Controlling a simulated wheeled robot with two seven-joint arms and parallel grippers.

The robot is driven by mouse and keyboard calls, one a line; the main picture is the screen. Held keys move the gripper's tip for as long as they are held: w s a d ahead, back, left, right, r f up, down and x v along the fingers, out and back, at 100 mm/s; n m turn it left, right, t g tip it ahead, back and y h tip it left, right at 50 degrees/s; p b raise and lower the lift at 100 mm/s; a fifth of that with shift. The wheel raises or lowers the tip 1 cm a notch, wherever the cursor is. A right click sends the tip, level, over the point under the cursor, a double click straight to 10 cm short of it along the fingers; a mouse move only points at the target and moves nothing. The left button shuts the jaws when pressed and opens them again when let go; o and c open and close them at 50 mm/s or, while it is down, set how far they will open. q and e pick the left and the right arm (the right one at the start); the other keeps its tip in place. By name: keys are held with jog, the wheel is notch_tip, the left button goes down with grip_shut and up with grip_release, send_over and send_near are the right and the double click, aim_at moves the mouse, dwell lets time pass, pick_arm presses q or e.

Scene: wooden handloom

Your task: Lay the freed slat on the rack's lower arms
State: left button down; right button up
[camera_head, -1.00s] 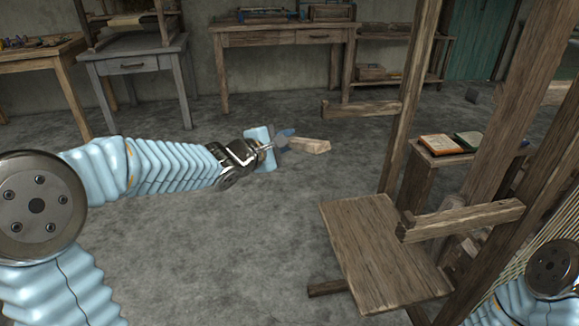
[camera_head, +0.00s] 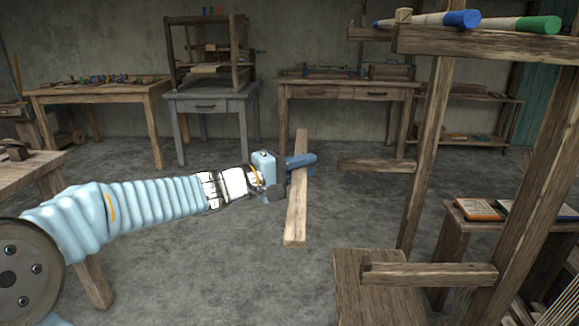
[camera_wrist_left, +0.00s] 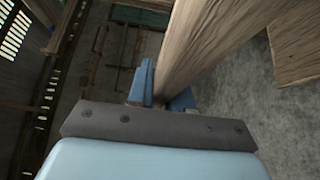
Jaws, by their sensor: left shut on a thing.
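The slat (camera_head: 296,215) is a long pale wooden bar, held in the air left of the rack. In the head view it runs from far to near. My left gripper (camera_head: 298,166) is shut on it, with blue fingers at its sides. In the left wrist view the slat (camera_wrist_left: 208,38) rises from between the fingers (camera_wrist_left: 166,100). The rack's two lower arms are wooden bars: the far one (camera_head: 375,165) and the near one (camera_head: 430,275), both jutting left from posts. The slat is apart from both in the head view. My right gripper is out of view.
An upper arm (camera_head: 470,41) carries rods with blue (camera_head: 462,19) and green ends. A wooden seat board (camera_head: 375,300) lies below the near lower arm. Books (camera_head: 478,209) rest on a stand at right. Tables line the back wall. Floor beneath the slat is clear.

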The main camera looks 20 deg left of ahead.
pick_arm(q)
jog(key=w+d+f+b, duration=0.1)
jog(key=w+d, duration=0.2)
jog(key=d, duration=0.5)
jog(key=w+d, duration=0.2)
jog(key=d, duration=0.7)
jog(key=shift+w+f+b, duration=0.15)
jog(key=shift+f+b, duration=0.75)
jog(key=shift+f, duration=0.35)
jog(key=shift+w+f+b, duration=0.15)
jog(key=shift+f+b, duration=0.7)
jog(key=shift+f, duration=0.35)
jog(key=c, duration=0.9)
grip_release()
jog(key=shift+c, duration=0.2)
